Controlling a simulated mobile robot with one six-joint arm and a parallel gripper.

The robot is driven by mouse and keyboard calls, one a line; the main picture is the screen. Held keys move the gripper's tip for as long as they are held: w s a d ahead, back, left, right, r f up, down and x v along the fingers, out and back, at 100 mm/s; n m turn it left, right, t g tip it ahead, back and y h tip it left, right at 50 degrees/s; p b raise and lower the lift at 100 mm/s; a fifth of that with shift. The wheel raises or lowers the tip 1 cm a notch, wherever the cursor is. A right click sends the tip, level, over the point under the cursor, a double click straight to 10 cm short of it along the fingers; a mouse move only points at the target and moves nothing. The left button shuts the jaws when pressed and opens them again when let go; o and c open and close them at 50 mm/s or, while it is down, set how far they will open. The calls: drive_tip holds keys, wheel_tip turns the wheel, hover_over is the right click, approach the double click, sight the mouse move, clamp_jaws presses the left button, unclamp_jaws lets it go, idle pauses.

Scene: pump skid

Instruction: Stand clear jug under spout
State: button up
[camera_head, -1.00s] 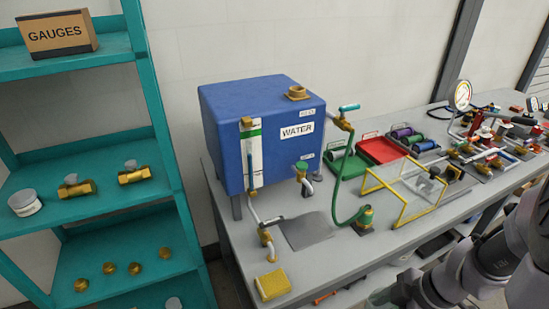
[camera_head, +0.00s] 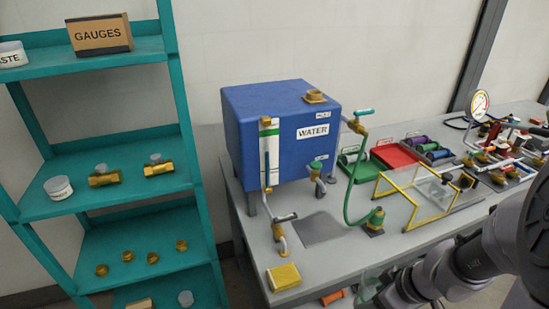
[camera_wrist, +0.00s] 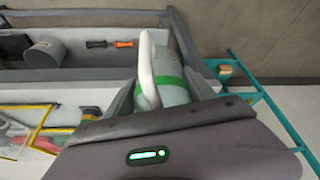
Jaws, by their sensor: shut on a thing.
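The clear jug (camera_wrist: 174,85), with a pale handle and a green band, is between the fingers of my gripper (camera_wrist: 163,78) in the wrist view. The gripper is shut on it. In the head view a small part of the jug (camera_head: 367,287) shows at the bench's front edge, beside my arm; the rest is hidden. The blue WATER tank (camera_head: 285,140) stands on the bench. A green-topped tap with a downward spout (camera_head: 317,182) sticks out of its front, above a bare grey plate (camera_head: 320,229). The jug is apart from the spout.
A yellow sponge (camera_head: 284,277) lies at the bench's front left. A green hose (camera_head: 352,195) and a yellow-framed clear guard (camera_head: 425,192) stand right of the plate. A teal shelf (camera_head: 100,200) stands left. The plate's top is clear.

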drive_tip(key=w+a+r+m+h, duration=0.1)
drive_tip(key=w+a+r+m, duration=0.15)
drive_tip(key=w+a, duration=0.25)
drive_tip(key=w+a+r+m+h, duration=0.1)
drive_tip(key=w+a+m, duration=0.3)
drive_tip(key=w+a, duration=0.1)
drive_tip(key=shift+t+h, duration=0.3)
drive_tip(key=shift+t, duration=0.1)
drive_tip(key=s+f, duration=0.1)
drive_tip(key=f, duration=0.1)
drive_tip(key=s+f, duration=0.2)
drive_tip(key=shift+s+a+f, duration=0.1)
drive_tip(key=shift+s+f, duration=0.05)
drive_tip(key=shift+f, duration=0.25)
drive_tip(key=shift+r, duration=0.1)
